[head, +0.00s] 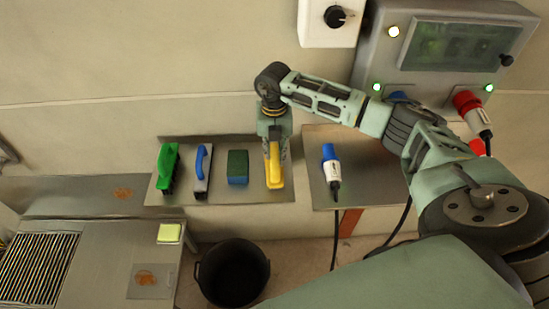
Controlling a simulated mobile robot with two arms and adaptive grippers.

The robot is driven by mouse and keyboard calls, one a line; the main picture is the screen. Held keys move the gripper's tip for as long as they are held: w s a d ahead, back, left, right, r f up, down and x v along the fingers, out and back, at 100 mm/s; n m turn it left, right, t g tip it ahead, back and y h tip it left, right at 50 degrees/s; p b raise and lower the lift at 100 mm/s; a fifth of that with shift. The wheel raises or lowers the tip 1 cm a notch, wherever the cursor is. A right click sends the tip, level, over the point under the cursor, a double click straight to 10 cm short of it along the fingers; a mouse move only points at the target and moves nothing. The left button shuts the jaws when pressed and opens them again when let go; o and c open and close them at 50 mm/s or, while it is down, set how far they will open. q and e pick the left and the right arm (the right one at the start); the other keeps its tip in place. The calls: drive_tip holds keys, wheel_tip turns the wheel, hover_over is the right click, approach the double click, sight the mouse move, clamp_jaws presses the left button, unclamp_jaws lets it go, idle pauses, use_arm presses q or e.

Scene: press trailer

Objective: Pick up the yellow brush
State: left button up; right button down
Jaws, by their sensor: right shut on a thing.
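The yellow brush (274,172) is at the right end of a metal shelf (219,190) in the head view. My right gripper (275,148) points down over the brush and is shut on it. The gripper's body hides the brush's far end. I cannot tell whether the brush still touches the shelf. My left gripper is not in view.
A green brush (168,167), a blue-handled tool (203,166) and a green sponge (238,167) stand left of the yellow brush. A blue-and-white plug (330,167) lies on the right shelf (365,185). A black bucket (231,273) stands below. A control box (450,50) is on the wall.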

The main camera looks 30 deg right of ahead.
drive_tip(key=shift+r, duration=0.1)
drive_tip(key=shift+w+r, duration=0.1)
drive_tip(key=shift+r, duration=0.15)
drive_tip(key=r+b, duration=0.2)
drive_tip(key=r, duration=0.1)
drive_tip(key=shift+s+d+r, duration=0.15)
drive_tip(key=shift+s+r, duration=0.1)
drive_tip(key=shift+s, duration=0.1)
drive_tip(key=s+d+r+b, duration=0.2)
drive_tip(key=s+r, duration=0.4)
drive_tip(key=s, duration=0.4)
drive_tip(key=shift+s+d+r+b, duration=0.35)
drive_tip(key=shift+s+r+b, duration=0.05)
drive_tip(key=shift+b, duration=0.4)
